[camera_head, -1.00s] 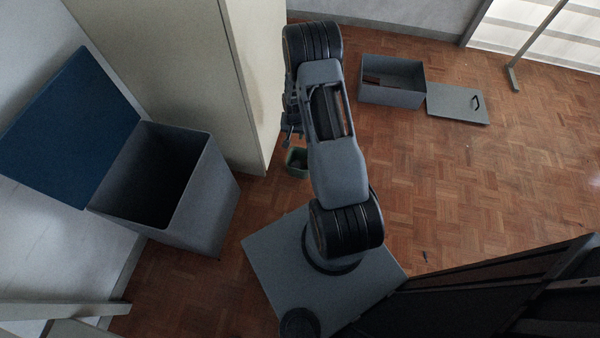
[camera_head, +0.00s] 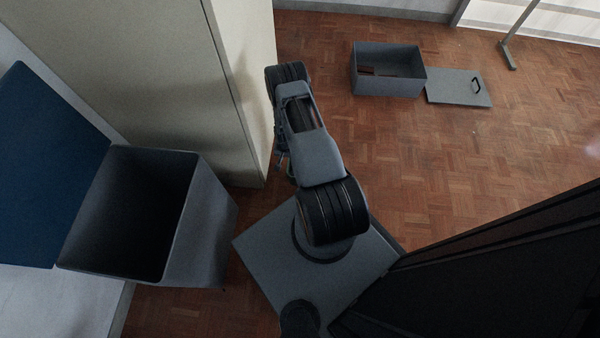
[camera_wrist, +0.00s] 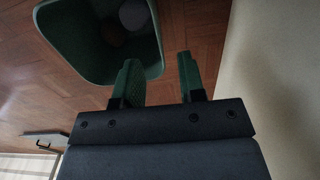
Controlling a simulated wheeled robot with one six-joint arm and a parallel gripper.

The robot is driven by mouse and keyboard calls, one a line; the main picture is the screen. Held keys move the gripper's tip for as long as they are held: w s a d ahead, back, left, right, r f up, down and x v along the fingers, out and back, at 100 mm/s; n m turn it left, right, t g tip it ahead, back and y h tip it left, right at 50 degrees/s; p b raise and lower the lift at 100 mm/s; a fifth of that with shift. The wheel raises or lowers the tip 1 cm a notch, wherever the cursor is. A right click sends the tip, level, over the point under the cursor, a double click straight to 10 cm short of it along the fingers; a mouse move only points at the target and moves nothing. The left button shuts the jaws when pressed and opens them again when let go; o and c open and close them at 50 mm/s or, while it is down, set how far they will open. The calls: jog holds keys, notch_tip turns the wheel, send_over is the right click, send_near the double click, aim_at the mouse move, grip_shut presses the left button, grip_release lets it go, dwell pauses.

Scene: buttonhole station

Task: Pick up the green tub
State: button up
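The green tub (camera_wrist: 70,55) shows at the upper left of the wrist view. It is open-topped, with a brownish round thing and a greyish one inside. I cannot tell whether a finger touches the tub. My gripper is mostly hidden behind my arm in the head view.
A tall cream cabinet (camera_head: 240,90) stands close to my arm. A large grey bin (camera_head: 205,230) with a raised blue lid (camera_head: 45,170) is at the left. A grey open box (camera_head: 390,85) and its lid (camera_head: 450,88) lie at the back right. The parquet floor on the right is clear.

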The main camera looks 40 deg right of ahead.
aim_at(288, 163)
notch_tip(288, 163, down, 2)
jog(key=shift+f, duration=0.15)
jog(key=shift+s+a+f+b, duration=0.1)
jog(key=shift+f+b, duration=0.8)
jog(key=shift+f, duration=0.4)
jog(key=shift+s+a+f+b, duration=0.1)
jog(key=shift+f+b, duration=0.75)
jog(key=shift+f, duration=0.45)
jog(key=shift+c, duration=0.4)
grip_shut()
